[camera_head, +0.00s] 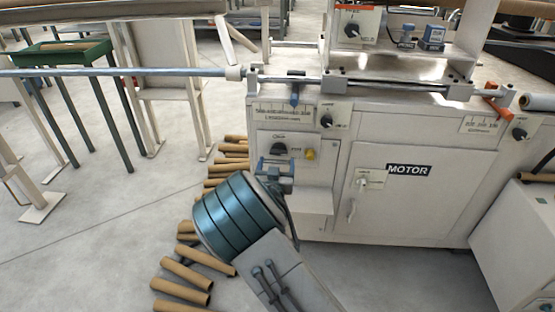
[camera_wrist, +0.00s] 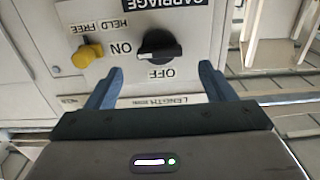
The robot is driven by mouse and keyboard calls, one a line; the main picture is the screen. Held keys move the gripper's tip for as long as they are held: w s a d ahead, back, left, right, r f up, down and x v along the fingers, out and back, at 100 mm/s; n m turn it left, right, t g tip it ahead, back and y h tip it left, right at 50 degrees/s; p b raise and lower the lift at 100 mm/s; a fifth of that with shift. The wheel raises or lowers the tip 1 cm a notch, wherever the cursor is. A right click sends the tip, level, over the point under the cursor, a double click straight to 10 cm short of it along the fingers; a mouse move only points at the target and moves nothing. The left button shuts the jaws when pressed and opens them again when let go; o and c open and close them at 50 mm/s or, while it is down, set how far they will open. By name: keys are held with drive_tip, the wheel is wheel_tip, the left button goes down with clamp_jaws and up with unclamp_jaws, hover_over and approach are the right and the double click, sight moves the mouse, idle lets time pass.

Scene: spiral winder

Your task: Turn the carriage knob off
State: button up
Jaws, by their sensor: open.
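The carriage knob (camera_wrist: 160,45) is a black rotary knob on a pale panel, under a black CARRIAGE label, seen upside down in the wrist view. Its white mark points left in that view, toward the word ON; OFF is printed on the side nearer my gripper. In the head view the knob (camera_head: 279,148) sits on the front of the white machine. My gripper (camera_wrist: 160,68) is open and empty, its blue fingers spread to either side, apart from the knob. In the head view my gripper (camera_head: 276,166) is just below the knob, partly hidden by my arm.
A yellow knob (camera_wrist: 86,55) marked HELD and FREE is beside the carriage knob. Another black knob (camera_head: 326,121) is up and right of it. A MOTOR door (camera_head: 400,205) is to the right. Cardboard tubes (camera_head: 187,273) lie on the floor at left.

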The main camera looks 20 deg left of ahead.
sight(278, 153)
drive_tip(key=shift+b+x, duration=0.3)
drive_tip(key=shift+x, duration=1.85)
drive_tip(key=c, duration=1)
